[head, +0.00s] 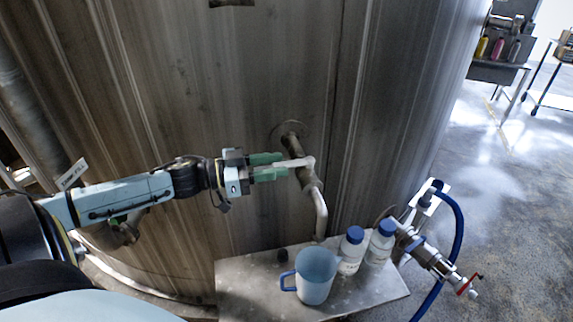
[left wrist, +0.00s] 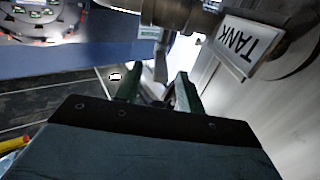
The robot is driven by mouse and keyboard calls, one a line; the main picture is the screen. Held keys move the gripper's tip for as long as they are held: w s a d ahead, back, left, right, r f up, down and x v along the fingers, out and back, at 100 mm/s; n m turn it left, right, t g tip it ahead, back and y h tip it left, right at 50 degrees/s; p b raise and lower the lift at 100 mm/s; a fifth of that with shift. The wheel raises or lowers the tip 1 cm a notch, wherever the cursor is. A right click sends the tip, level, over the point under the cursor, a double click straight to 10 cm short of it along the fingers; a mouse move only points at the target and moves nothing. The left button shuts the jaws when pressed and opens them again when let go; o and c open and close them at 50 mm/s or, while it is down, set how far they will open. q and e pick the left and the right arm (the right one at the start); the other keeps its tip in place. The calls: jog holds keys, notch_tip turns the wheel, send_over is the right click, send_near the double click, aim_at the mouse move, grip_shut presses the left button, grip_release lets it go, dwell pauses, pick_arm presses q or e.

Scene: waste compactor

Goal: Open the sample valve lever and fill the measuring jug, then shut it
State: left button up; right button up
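The sample valve (head: 307,178) sticks out of the tank wall, with a bent spout (head: 321,215) pointing down. Its pale lever (head: 293,163) points left towards my left gripper (head: 268,167). The green fingers are apart, one on each side of the lever's end; I cannot tell whether they touch it. In the left wrist view the fingers (left wrist: 158,92) also show apart, with a grey lever-like piece (left wrist: 160,68) beyond the gap. The light blue measuring jug (head: 315,277) stands upright on the shelf below the spout, its handle to the left. My right gripper is not in view.
The metal shelf (head: 245,283) also holds two white bottles with blue caps (head: 355,234) and a small black object (head: 283,255). A fitting with a red handle (head: 466,284) and a blue hose (head: 459,225) are at the right. A TANK sign (left wrist: 241,46) shows in the left wrist view.

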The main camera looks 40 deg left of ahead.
aim_at(307, 161)
pick_arm(q)
jog(key=shift+x, duration=1.65)
jog(key=shift+c, duration=0.2)
grip_shut()
